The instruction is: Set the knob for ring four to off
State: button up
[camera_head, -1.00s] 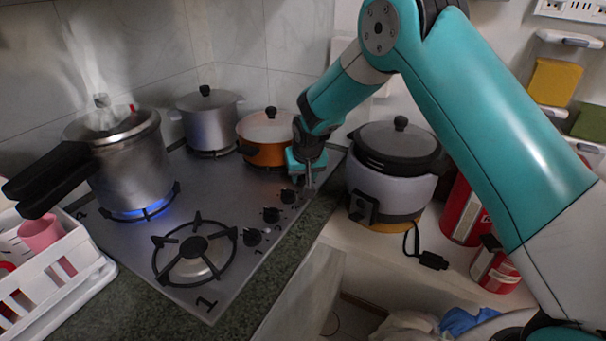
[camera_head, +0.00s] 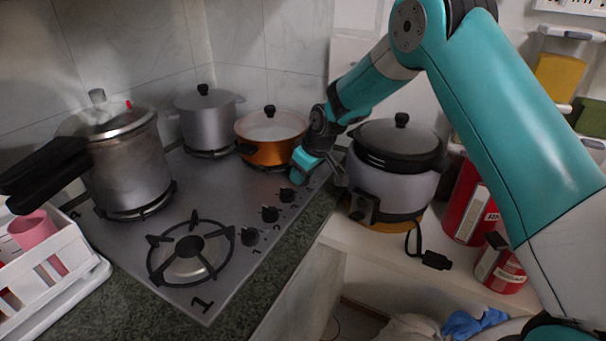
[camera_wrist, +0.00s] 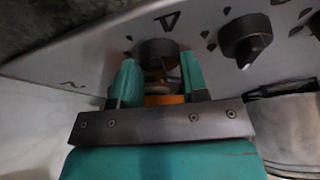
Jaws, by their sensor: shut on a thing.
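The knob for ring four (camera_wrist: 158,52) is a dark round knob beside an upside-down mark like a 4 (camera_wrist: 167,20) in the wrist view. My gripper (camera_wrist: 159,78) has its two teal fingers on either side of the knob, shut on it. In the head view my gripper (camera_head: 301,176) is at the far end of the knob row and hides this knob. Ring four (camera_head: 139,212), at the back left, bears the pressure cooker (camera_head: 125,165). No flame shows under the cooker and no steam rises from it.
Three other knobs, the nearest one (camera_head: 250,237) at the front, line the hob's right edge. An orange pot (camera_head: 262,150) stands close behind my gripper. A rice cooker (camera_head: 392,190) stands close on the right. The front burner (camera_head: 189,248) is bare.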

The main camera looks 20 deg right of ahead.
jog(key=shift+d+n, duration=0.1)
jog(key=shift+n, duration=0.2)
jog(key=o, duration=0.9)
jog(key=b+v, duration=0.2)
jog(key=v, duration=1.5)
jog(key=shift+w+d+r, duration=0.1)
jog(key=shift+w+r, duration=0.05)
jog(key=shift+r, duration=0.1)
